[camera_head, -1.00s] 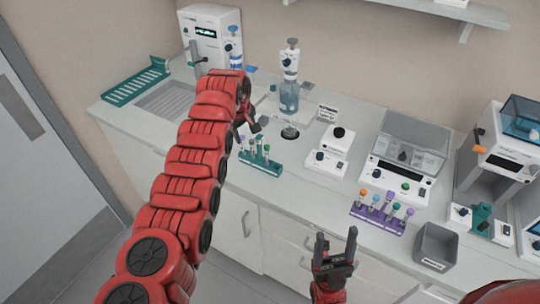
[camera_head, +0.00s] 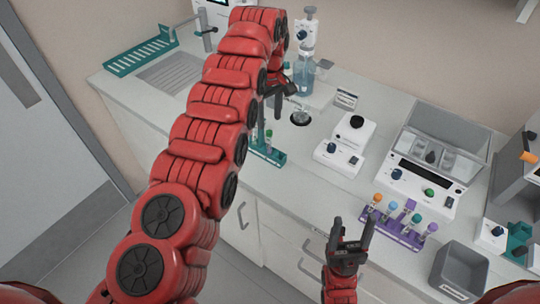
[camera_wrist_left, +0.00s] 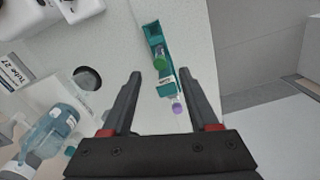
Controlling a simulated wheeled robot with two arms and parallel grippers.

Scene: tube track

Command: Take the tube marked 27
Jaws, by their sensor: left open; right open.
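My left gripper (camera_head: 276,93) is open above the teal rack (camera_head: 277,157), which is partly hidden by my arm. In the left wrist view its open fingers (camera_wrist_left: 160,74) point toward the teal rack (camera_wrist_left: 151,29). A green-capped tube (camera_wrist_left: 160,62) and a purple-capped tube (camera_wrist_left: 177,107) show between or just beyond the fingers; a small white label there is too small to read. A sign reading "Tube 27" (camera_wrist_left: 14,72) stands near a round hole in the counter; it also shows in the head view (camera_head: 346,99). My right gripper (camera_head: 349,240) is open and empty before the counter front.
A purple rack (camera_head: 392,232) holds several tubes with coloured caps. A grey bin (camera_head: 459,270) stands to its right. A white device with a black knob (camera_head: 345,145), a larger instrument (camera_head: 420,190) and a blue bottle (camera_head: 304,75) stand on the counter. A teal drying rack (camera_head: 140,55) is at back left.

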